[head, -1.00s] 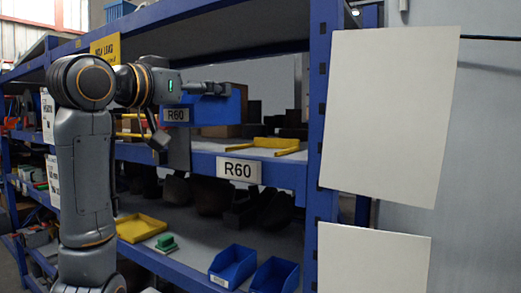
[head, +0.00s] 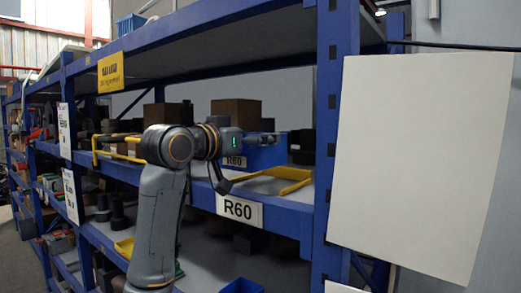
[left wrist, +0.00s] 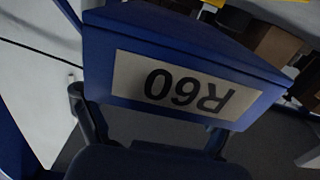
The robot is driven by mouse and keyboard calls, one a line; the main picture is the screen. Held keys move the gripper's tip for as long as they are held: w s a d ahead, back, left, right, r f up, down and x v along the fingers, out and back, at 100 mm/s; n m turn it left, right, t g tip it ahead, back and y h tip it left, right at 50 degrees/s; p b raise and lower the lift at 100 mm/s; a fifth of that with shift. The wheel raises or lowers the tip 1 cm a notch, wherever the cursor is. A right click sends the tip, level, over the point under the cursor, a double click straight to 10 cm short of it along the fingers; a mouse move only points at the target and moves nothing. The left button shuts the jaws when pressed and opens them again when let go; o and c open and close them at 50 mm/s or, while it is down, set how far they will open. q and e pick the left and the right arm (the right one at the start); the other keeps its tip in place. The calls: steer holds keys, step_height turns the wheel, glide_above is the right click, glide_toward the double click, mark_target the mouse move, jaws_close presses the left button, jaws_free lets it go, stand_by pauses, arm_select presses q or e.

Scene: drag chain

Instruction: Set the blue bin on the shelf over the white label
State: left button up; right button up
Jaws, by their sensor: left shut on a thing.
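The blue bin (head: 262,155) with a white R60 tag on its front is at the middle shelf level in the head view, above and behind the shelf's white R60 label (head: 240,209). My left gripper (head: 268,138) is shut on the bin at its upper edge. In the left wrist view the bin (left wrist: 190,42) fills the middle, its R60 tag upside down, with the left gripper's dark fingers (left wrist: 150,135) by it. I cannot tell whether the bin touches the shelf. My right gripper is in neither view.
A brown box (head: 236,112) and dark parts (head: 301,141) stand nearby. A blue upright post (head: 334,130) and a white panel (head: 420,160) are to the right.

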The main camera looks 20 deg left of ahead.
arm_select(q)
steer(key=shift+w+d+f+p, duration=0.1)
steer(key=shift+w+f+p, duration=0.1)
steer(key=shift+w+f, duration=0.25)
steer(key=shift+w+f+p, duration=0.2)
steer(key=shift+w+f, duration=0.05)
steer(key=shift+f, duration=0.3)
steer(key=shift+w+f+p, duration=0.15)
steer(key=shift+f+p, duration=0.15)
steer(key=shift+p, duration=0.05)
steer(key=shift+d+f+p, duration=0.1)
steer(key=shift+f+p, duration=0.6)
steer(key=shift+f, duration=0.7)
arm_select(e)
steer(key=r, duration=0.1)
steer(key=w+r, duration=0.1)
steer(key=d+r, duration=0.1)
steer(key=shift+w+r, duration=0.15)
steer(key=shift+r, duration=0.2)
arm_select(q)
steer(key=o, duration=1)
steer(key=shift+c, duration=0.2)
steer(key=shift+o, duration=0.4)
steer(key=shift+f, duration=0.1)
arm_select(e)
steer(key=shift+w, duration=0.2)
